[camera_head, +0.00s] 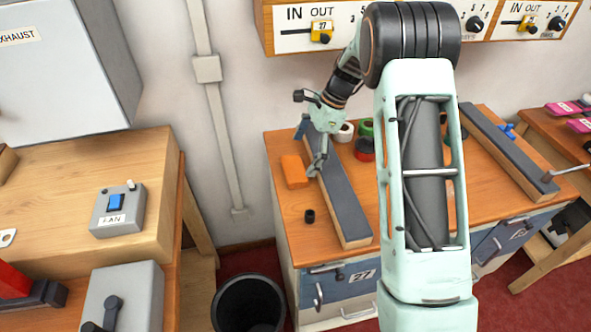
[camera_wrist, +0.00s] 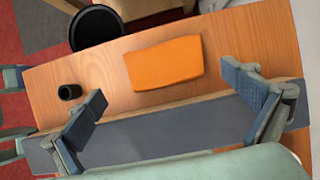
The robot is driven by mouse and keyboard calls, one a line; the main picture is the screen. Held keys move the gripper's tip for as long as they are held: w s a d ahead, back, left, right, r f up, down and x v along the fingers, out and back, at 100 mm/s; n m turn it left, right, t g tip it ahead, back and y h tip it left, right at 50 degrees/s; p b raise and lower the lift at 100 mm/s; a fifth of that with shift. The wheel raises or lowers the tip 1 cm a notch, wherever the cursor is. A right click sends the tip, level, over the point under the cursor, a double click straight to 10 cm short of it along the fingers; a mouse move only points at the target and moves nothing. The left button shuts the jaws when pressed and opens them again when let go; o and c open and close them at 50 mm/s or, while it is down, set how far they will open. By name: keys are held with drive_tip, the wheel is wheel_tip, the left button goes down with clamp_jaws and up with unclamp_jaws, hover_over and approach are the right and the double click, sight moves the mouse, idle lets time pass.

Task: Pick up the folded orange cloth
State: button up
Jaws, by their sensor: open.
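The folded orange cloth (camera_head: 294,171) lies flat on the wooden bench top, at the left edge beside a long grey-topped board (camera_head: 342,200). In the wrist view the cloth (camera_wrist: 164,63) is a whole orange block, ahead of and between the two fingers, with the grey board nearer to me. My gripper (camera_head: 318,167) is just right of the cloth, above the board. In the wrist view my gripper (camera_wrist: 175,100) is open, with its blue-grey finger pads wide apart and nothing between them. It appears apart from the cloth.
A small black cup (camera_head: 310,216) stands in front of the cloth. Tape rolls (camera_head: 365,149) sit right of the board, partly behind my arm. A second grey-topped board (camera_head: 505,150) lies farther right. A black bin (camera_head: 249,303) stands on the floor left of the bench.

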sight(293, 168)
drive_tip(key=x, duration=0.4)
drive_tip(key=shift+w+a+f+p, duration=0.2)
drive_tip(key=shift+w+f+p, duration=0.1)
drive_tip(key=shift+f, duration=0.1)
drive_tip(key=c, duration=1)
drive_tip(key=shift+r, duration=0.15)
drive_tip(key=shift+c, duration=0.2)
drive_tip(key=shift+r, duration=0.55)
drive_tip(key=s+d+r+b, duration=0.2)
drive_tip(key=s+d+r, duration=0.4)
drive_tip(key=s+r, duration=0.5)
drive_tip(key=shift+s+d+r, duration=0.3)
drive_tip(key=shift+s+r, duration=0.05)
drive_tip(key=shift+s, duration=0.4)
